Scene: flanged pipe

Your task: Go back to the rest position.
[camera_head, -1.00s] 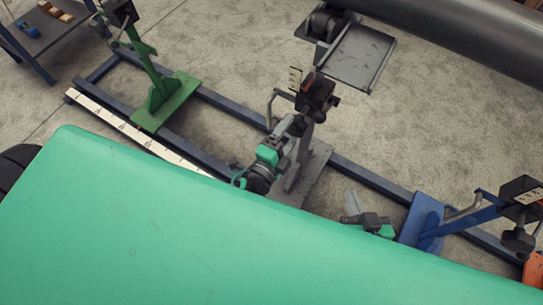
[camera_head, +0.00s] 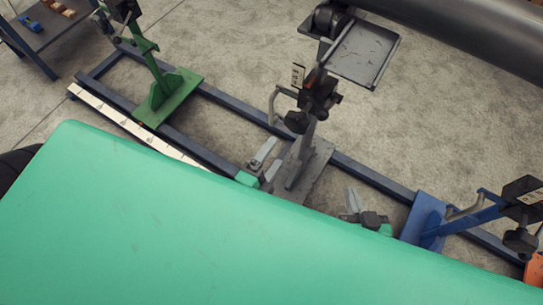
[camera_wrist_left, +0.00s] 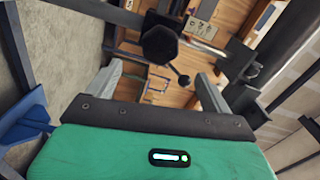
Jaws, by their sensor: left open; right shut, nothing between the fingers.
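My left gripper (camera_head: 263,163) shows just past the far edge of my green body, in front of the grey stand (camera_head: 305,165). Its two grey fingers are apart with nothing held. In the left wrist view the open fingers (camera_wrist_left: 158,90) frame empty space, with a black knob (camera_wrist_left: 160,45) beyond them. My right gripper (camera_head: 353,203) shows past the same edge, between the grey stand and the blue stand (camera_head: 424,218). Its fingers are together and hold nothing. Both arms are mostly hidden behind my green body.
A dark rail frame (camera_head: 230,105) carries the green stand (camera_head: 168,98), grey stand and blue stand. A white ruled strip (camera_head: 135,125) lies along its near left side. A grey tray (camera_head: 365,52) and large pipe (camera_head: 470,38) are at the back right. Concrete floor is open between.

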